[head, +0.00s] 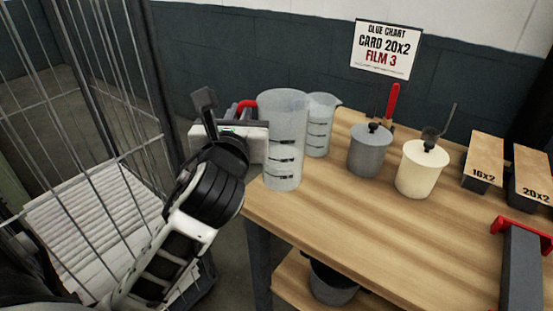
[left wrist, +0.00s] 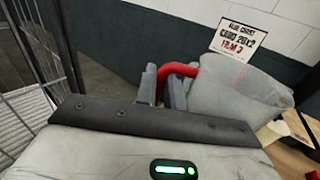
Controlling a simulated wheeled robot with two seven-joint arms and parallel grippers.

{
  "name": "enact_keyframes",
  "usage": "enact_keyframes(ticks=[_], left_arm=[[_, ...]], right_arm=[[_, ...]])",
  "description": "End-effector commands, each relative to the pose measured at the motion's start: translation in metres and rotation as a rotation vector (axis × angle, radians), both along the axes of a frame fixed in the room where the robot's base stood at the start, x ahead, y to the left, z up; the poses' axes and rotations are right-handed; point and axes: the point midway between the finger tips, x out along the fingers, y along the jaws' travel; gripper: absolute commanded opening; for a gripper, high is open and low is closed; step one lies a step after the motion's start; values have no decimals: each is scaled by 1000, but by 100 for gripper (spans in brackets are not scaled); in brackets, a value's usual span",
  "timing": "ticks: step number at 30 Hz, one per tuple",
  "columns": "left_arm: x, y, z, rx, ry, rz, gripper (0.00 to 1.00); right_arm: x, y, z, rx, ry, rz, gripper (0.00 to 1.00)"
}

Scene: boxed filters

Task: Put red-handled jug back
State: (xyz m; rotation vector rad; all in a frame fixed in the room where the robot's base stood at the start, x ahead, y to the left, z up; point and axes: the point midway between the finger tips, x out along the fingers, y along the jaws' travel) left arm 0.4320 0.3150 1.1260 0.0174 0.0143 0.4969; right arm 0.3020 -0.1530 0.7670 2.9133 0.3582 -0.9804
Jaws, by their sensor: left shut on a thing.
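The red-handled jug (head: 284,140) is clear, with dark level marks, and stands upright at the left end of the wooden table (head: 330,215). I cannot tell whether its base touches the top. My left gripper (head: 243,112) is at the jug's left side, shut on its red handle. In the left wrist view, the gripper's fingers (left wrist: 164,86) close around the red handle (left wrist: 181,69), with the jug's cloudy body (left wrist: 235,92) to the right. The fingers partly hide the handle. My right gripper is not in view.
A second clear jug (head: 320,125) stands close behind to the right. A grey lidded pot (head: 370,152) and a cream one (head: 420,170) are further right. A wire cage (head: 110,90) with stacked white sheets (head: 95,225) is at left. The table's front middle is clear.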

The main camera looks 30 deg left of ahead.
Motion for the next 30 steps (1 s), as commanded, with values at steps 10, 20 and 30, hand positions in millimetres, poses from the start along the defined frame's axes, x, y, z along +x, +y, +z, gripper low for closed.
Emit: enact_keyframes(ticks=[10, 20, 30], left_arm=[[69, 41, -35, -3, -2, 2, 0], [104, 62, -85, -3, -4, 1, 0], [112, 65, -119, -7, -2, -2, 0]], right_arm=[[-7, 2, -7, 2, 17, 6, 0], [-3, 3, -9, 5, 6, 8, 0], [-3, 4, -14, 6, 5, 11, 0]])
